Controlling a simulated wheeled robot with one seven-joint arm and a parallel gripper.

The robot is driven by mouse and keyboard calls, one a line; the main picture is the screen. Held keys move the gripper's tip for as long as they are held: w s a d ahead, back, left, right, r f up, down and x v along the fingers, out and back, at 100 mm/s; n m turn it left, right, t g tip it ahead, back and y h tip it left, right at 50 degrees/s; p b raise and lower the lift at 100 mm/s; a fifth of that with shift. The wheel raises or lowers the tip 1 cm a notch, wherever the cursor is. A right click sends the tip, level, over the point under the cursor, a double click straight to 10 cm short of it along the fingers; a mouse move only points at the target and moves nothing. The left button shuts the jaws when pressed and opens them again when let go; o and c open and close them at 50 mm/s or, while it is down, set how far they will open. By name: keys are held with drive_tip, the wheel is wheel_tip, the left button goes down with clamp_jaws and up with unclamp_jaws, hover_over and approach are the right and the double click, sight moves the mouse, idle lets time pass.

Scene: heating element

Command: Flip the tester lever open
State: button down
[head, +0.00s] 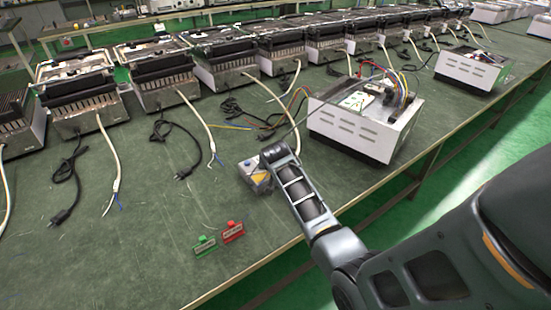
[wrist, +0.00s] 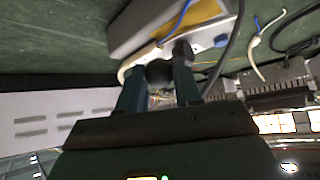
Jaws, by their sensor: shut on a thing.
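The tester is a small grey box with a yellow panel (head: 254,176) on the green table, left of the white casing. In the wrist view the tester (wrist: 150,32) fills the top middle, tilted in the picture. My gripper (wrist: 158,78) is at the tester's edge, its two fingers on either side of a dark rounded piece, which appears to be the tester lever (wrist: 159,70). The gripper is shut on it. In the head view my arm's end covers the tester's right side and hides the lever and fingertips, so the lever's angle cannot be told.
Green and red clips (head: 232,232) lie nearer the front edge. Several heaters with cables line the back. The table's front left is clear.

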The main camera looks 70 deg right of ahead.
drive_tip(key=shift+w+d+r+g+y+p, duration=0.2)
drive_tip(key=shift+w+r+g+y+p, duration=0.2)
drive_tip(key=shift+r+g+p, duration=0.15)
drive_tip(key=shift+w+d+r+g+y+p, duration=0.2)
drive_tip(key=shift+w+r+g+y+p, duration=0.2)
drive_tip(key=shift+r+g, duration=0.2)
drive_tip(key=w+g+y, duration=0.1)
drive_tip(key=w+d+r+n+g+y, duration=0.1)
drive_tip(key=g, duration=0.1)
drive_tip(key=shift+d+b, duration=0.15)
drive_tip(key=shift+b, duration=0.15)
drive_tip(key=shift+w+d+f+g, duration=0.1)
drive_tip(key=shift+w+g, duration=0.05)
drive_tip(key=shift+g, duration=0.1)
drive_tip(key=shift+w+d+r+b, duration=0.25)
drive_tip(key=shift+w+d+b, duration=0.15)
drive_tip(key=shift+w+b, duration=0.15)
drive_tip(key=shift+w+r, duration=0.1)
drive_tip(key=shift+d+r, duration=0.1)
drive_tip(key=shift+r, duration=0.1)
drive_tip(key=c, duration=1.1)
unclamp_jaws()
drive_tip(key=o, duration=0.3)
drive_tip(key=shift+f, duration=0.2)
drive_tip(key=shift+o, duration=0.2)
